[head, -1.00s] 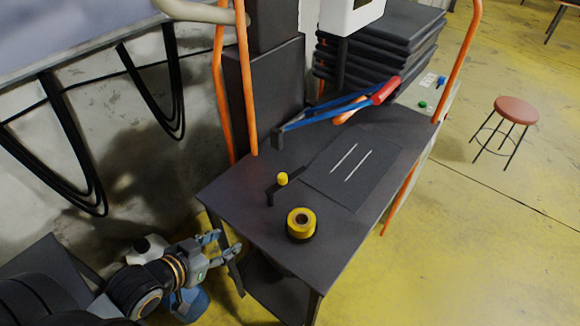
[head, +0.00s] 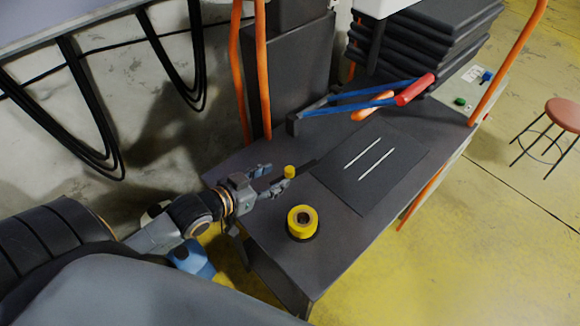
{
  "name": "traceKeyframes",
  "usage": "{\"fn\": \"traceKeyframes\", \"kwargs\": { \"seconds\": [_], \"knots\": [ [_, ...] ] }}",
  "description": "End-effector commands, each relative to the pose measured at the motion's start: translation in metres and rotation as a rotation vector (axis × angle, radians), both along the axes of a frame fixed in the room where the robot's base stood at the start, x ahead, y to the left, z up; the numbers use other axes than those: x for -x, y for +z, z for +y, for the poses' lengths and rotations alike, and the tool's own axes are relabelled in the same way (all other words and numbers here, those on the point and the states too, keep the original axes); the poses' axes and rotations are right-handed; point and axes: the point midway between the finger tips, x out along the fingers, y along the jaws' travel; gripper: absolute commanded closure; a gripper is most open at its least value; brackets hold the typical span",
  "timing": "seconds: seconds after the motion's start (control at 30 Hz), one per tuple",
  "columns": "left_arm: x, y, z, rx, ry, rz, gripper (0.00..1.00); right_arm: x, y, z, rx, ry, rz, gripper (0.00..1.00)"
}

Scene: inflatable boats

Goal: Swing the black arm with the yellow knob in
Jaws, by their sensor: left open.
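The black arm (head: 304,167) lies low over the dark table at its left part, next to the flat black panel. Its yellow knob (head: 290,172) stands up from it. My left gripper (head: 272,179) comes in from the left and is open. Its two fingertips point at the knob from the left, just short of it or beside it; I cannot tell whether they touch. The gripper hides the left end of the black arm. My right gripper is not in view.
A flat black panel (head: 375,185) with two white strips lies beyond. Blue levers with a red grip (head: 414,89) and a black stack (head: 440,45) stand behind. Orange posts (head: 263,80) rise at the back.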

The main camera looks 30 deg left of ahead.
Motion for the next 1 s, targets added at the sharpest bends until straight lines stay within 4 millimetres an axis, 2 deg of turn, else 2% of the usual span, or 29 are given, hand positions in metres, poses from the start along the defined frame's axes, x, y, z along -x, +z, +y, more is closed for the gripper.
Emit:
{"fn": "traceKeyframes", "kwargs": {
  "seconds": [0.03,0.1,0.2,0.5,0.8,0.83,0.87,1.0],
  "knots": [
    [-0.009,-0.001,-0.003,0.001,0.0,-0.003,0.53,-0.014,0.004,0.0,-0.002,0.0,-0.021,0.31],
    [-0.02,-0.006,-0.006,0.001,0.0,-0.003,0.53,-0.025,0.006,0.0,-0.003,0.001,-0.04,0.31],
    [-0.033,-0.012,-0.01,0.001,0.0,-0.002,0.53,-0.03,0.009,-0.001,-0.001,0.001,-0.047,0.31],
    [-0.058,-0.024,-0.018,-0.001,-0.001,0.0,0.53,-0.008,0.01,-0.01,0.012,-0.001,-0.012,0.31],
    [-0.059,-0.026,-0.018,-0.001,-0.002,0.0,0.53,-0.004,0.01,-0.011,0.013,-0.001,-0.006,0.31],
    [-0.059,-0.026,-0.018,-0.001,-0.001,0.0,0.56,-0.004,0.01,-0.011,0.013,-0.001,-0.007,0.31],
    [-0.059,-0.026,-0.018,-0.001,-0.001,0.0,0.62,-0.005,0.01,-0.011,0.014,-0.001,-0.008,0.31],
    [-0.059,-0.026,-0.018,-0.001,-0.001,0.0,0.9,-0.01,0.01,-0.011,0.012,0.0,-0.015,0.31]
  ]
}}
